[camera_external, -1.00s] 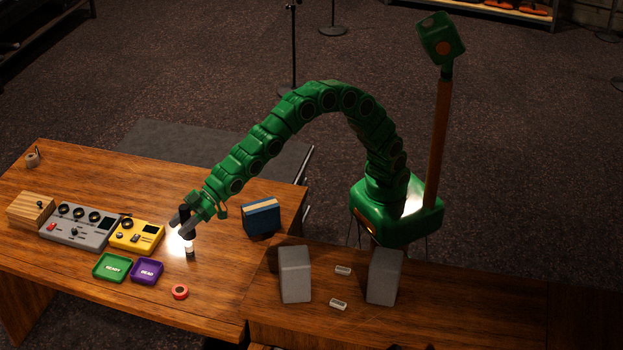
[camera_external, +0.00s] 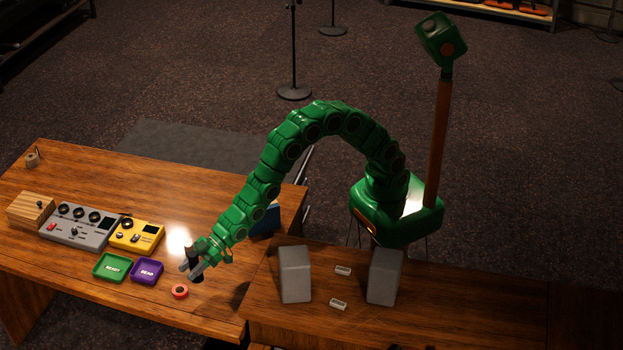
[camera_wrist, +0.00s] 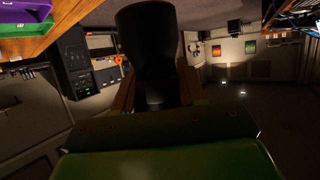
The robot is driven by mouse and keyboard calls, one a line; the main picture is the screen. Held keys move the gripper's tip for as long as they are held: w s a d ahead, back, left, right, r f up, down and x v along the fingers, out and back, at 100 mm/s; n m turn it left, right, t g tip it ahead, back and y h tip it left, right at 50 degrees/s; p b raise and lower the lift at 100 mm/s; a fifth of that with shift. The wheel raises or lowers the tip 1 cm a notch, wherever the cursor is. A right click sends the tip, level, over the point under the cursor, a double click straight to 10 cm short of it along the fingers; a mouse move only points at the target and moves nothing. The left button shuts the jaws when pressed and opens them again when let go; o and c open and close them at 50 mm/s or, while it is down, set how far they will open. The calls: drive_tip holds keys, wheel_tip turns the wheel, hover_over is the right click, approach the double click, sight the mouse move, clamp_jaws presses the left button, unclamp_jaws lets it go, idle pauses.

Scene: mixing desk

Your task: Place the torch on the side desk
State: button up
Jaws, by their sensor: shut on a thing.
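The torch is a dark cylinder with a wide black head; in the wrist view the torch (camera_wrist: 147,45) stands up between my two fingers. My gripper (camera_wrist: 152,92) is shut on it. In the external view my gripper (camera_external: 193,269) is over the front part of the left desk, and the torch's dark end (camera_external: 197,279) shows small below the fingers. Whether it touches the desk is unclear. The right desk (camera_external: 450,295), possibly the side desk, adjoins the left desk (camera_external: 110,190).
Near the gripper are a red ring (camera_external: 180,291), a purple tray (camera_external: 147,271) and a green tray (camera_external: 111,267). A yellow box (camera_external: 136,236) and grey mixer (camera_external: 80,226) stand farther left. Two grey blocks (camera_external: 295,274) and small white pieces (camera_external: 343,270) occupy the right desk, whose right part is clear.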

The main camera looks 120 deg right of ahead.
drive_tip(key=shift+f, duration=4.95)
drive_tip(key=shift+f, duration=0.1)
drive_tip(key=o, duration=1.2)
drive_tip(key=shift+s+d+r, duration=0.1)
drive_tip(key=shift+s+r, duration=0.3)
drive_tip(key=shift+s, duration=0.05)
drive_tip(key=shift+v, duration=5.45)
drive_tip(key=shift+f, duration=0.15)
